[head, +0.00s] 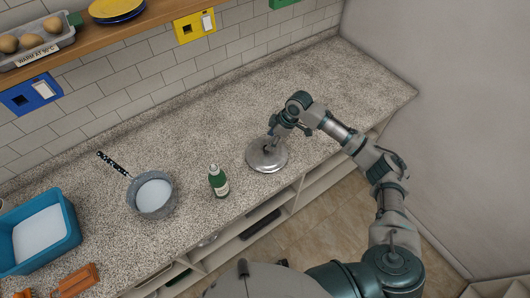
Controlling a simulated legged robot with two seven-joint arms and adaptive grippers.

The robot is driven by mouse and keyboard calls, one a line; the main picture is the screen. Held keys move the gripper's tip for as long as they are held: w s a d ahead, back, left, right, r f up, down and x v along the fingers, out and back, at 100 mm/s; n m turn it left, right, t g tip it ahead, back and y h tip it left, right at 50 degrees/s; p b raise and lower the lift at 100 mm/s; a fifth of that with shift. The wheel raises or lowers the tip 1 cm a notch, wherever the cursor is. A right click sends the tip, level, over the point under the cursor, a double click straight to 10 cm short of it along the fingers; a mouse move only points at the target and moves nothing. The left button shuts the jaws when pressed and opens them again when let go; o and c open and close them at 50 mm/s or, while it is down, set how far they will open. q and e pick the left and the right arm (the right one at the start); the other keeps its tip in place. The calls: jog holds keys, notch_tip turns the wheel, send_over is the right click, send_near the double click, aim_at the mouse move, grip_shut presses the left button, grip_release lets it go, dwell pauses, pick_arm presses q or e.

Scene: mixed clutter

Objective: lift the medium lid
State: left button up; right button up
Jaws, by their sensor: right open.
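A round metallic lid (267,158) lies flat on the speckled counter, right of the green bottle. My left gripper is not in view.
A green bottle (218,182) stands left of the lid, near the counter's front edge. A grey pan (156,193) with a dark spotted handle and a blue bin (75,226) are further left. The counter (360,85) is clear at the back right.

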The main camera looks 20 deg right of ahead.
aim_at(263, 161)
jog(key=shift+f, duration=1)
jog(key=x, duration=0.3)
jog(key=shift+f+p, duration=0.4)
jog(key=shift+w+a+f, duration=0.1)
jog(key=shift+a+f, duration=0.15)
jog(key=shift+a, duration=0.2)
jog(key=shift+c, duration=0.7)
jog(key=c, duration=0.8)
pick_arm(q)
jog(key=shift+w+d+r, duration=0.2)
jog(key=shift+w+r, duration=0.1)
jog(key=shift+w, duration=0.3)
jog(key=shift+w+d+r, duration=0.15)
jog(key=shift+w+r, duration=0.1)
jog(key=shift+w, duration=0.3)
pick_arm(e)
jog(key=shift+d, duration=0.25)
grip_shut()
